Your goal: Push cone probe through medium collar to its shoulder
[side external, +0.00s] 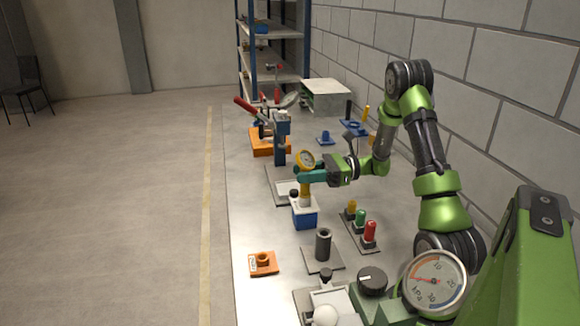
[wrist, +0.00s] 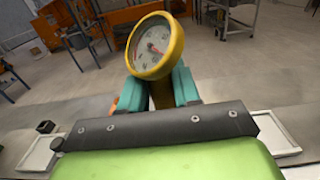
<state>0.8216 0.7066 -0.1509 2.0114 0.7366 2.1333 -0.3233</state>
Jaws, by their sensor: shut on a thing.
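My gripper (side external: 311,178) has teal fingers shut on a tool with a round yellow dial gauge (side external: 305,159), which looks to be the cone probe. Its yellow shaft (side external: 305,194) points down, roughly upright, at a blue block (side external: 304,218) that may be the medium collar. The shaft's lower end meets the top of the block in the picture; its tip is hidden and I cannot tell how deep it sits. In the wrist view the gauge (wrist: 156,46) stands between the teal fingers (wrist: 158,88), its dial facing the camera.
An orange block with a round collar (side external: 263,261) and a grey upright tube (side external: 323,245) stand in front. Yellow, green and red (side external: 370,234) pegs stand on a plate to the right. A red-handled clamp on an orange base (side external: 268,144) stands behind. A pressure gauge (side external: 435,281) is at front right.

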